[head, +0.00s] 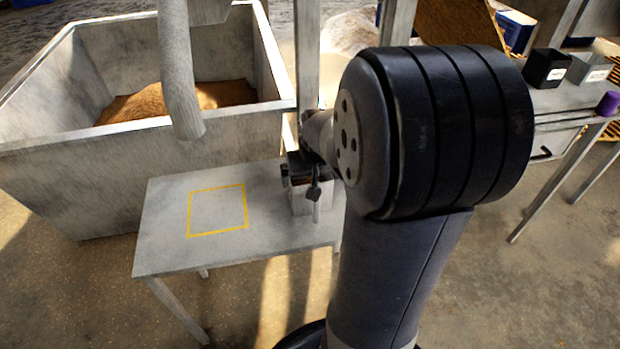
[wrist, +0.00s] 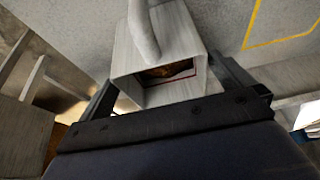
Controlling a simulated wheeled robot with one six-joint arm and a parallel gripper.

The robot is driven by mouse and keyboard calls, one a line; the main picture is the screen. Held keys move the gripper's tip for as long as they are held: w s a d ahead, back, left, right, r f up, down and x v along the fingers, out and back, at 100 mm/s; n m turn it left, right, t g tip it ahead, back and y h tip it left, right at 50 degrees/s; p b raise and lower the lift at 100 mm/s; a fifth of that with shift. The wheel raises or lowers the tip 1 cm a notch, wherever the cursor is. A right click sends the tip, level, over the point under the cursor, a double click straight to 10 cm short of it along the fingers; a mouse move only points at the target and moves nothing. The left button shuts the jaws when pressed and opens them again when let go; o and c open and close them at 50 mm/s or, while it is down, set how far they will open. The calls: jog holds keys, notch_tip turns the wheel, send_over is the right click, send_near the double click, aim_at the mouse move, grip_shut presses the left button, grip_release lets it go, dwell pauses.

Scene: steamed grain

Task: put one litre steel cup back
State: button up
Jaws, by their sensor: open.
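The steel cup (head: 300,200) is a square, pale grey vessel standing on the right part of the small grey table, partly hidden by my gripper. In the wrist view its open mouth (wrist: 160,90) faces the camera, with something brown and a thin red line inside. A curved pale bar, seemingly its handle, shows along one side. My gripper (wrist: 165,78) is open, with one dark finger on each side of the cup; I cannot tell whether they touch it. In the head view my gripper (head: 308,178) is at the cup's top. A yellow square outline (head: 217,236) marks the table left of the cup.
A large grey bin (head: 60,165) with brown grain (head: 150,103) stands behind the table (head: 165,255). A thick pipe (head: 178,75) hangs over its near wall. At right, another table holds a black box (head: 545,68), a grey box (head: 588,70) and a purple item (head: 608,103).

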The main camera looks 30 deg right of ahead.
jog(key=p+v, duration=0.1)
jog(key=v, duration=0.5)
jog(key=shift+s+r, duration=0.1)
jog(key=shift+r, duration=0.15)
jog(key=shift+f, duration=0.1)
jog(key=b+x, duration=0.4)
jog(key=x, duration=0.8)
jog(key=shift+f, duration=0.4)
notch_tip(320, 180, up, 3)
jog(key=shift+p, duration=0.8)
jog(key=shift+r, duration=0.5)
jog(key=shift+f, duration=0.1)
